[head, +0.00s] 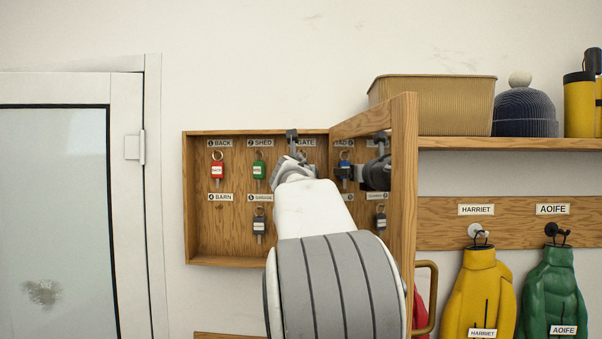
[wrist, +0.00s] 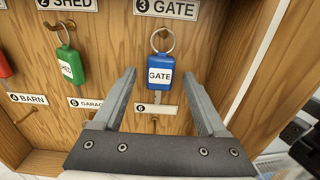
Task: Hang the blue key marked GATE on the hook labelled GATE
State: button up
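The blue key marked GATE (wrist: 160,77) hangs upright in the wrist view. Its ring is over the hook (wrist: 158,33) below the label GATE (wrist: 166,8). My gripper (wrist: 159,73) is open, with one finger on each side of the tag and a visible gap on both sides. In the head view my gripper (head: 292,137) is at the cabinet's right part, and my arm hides the key itself. A blue tag (head: 345,170) on the cabinet's right looks like its reflection in the door.
The wooden key cabinet (head: 188,228) also holds a red key (head: 217,170), a green key (head: 259,169) and a dark grey key (head: 259,225). The BARN hook is empty. The open cabinet door (head: 404,170) stands close right of my arm. Coats hang further right.

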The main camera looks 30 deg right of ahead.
dwell(0.3)
jog(key=b+v, duration=0.6)
jog(key=v, duration=1.1)
jog(key=s+a+f+m+g+y, duration=0.3)
jog(key=s+a+f+m, duration=0.4)
jog(key=f, duration=0.6)
jog(key=s+a+f+m+g+y, duration=0.3)
jog(key=s+a+f+m, duration=0.4)
jog(key=s+f+m, duration=0.3)
jog(key=s+a+f+m+g+y, duration=0.2)
jog(key=s+a+f+m+y, duration=0.2)
jog(key=s+a+f+m, duration=0.3)
notch_tip(320, 180, down, 10)
jog(key=s+m, duration=0.1)
jog(key=m, duration=0.3)
jog(key=shift+s+m+g+y, duration=0.25)
jog(key=shift+m+g+y, duration=0.05)
jog(key=shift+g+y, duration=0.1)
dwell(1.8)
